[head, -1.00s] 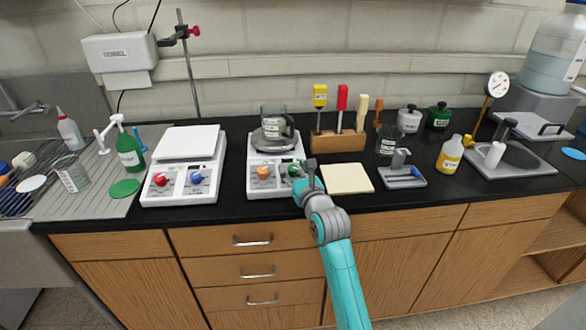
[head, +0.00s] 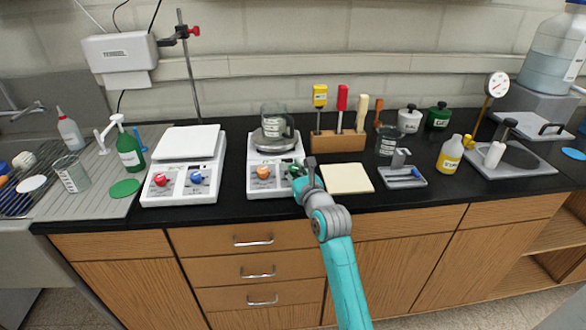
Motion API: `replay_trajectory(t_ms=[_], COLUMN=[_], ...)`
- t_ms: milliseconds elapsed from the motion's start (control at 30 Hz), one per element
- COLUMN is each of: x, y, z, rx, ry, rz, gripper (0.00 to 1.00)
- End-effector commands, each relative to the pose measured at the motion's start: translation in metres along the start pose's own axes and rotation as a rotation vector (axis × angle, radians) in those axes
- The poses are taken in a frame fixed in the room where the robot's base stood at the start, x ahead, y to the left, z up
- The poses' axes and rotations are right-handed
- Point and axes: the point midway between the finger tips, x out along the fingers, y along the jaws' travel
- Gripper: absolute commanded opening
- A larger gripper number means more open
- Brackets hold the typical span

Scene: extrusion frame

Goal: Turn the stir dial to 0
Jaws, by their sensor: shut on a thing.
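Two white hotplate-type units stand on the black bench. The right unit (head: 256,190) has an orange dial (head: 263,172) and a green dial (head: 294,170) on its front panel, with a glass beaker (head: 273,122) on its round plate. The left unit (head: 182,147) has a red dial (head: 160,180) and a blue dial (head: 196,178). My gripper (head: 301,173) is at the green dial, shut on it, and covers its right part. The dial markings are too small to read, so its setting cannot be told.
A yellow pad (head: 346,179) lies just right of my gripper. Behind it stands a wooden block (head: 338,142) with upright tools. A grey stand (head: 403,178) and a yellow bottle (head: 450,154) are further right. A green disc (head: 125,188) lies at the left.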

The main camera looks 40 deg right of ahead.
Motion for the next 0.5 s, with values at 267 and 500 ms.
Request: replay_trajectory(t_ms=[267,500], x=[0.0003,0.0004], y=[-0.0018,-0.0023], z=[-0.0003,0.0001], rx=[-0.019,-0.048], ry=[0.001,0.000], rz=[0.098,0.232], gripper=[0.00,0.00])
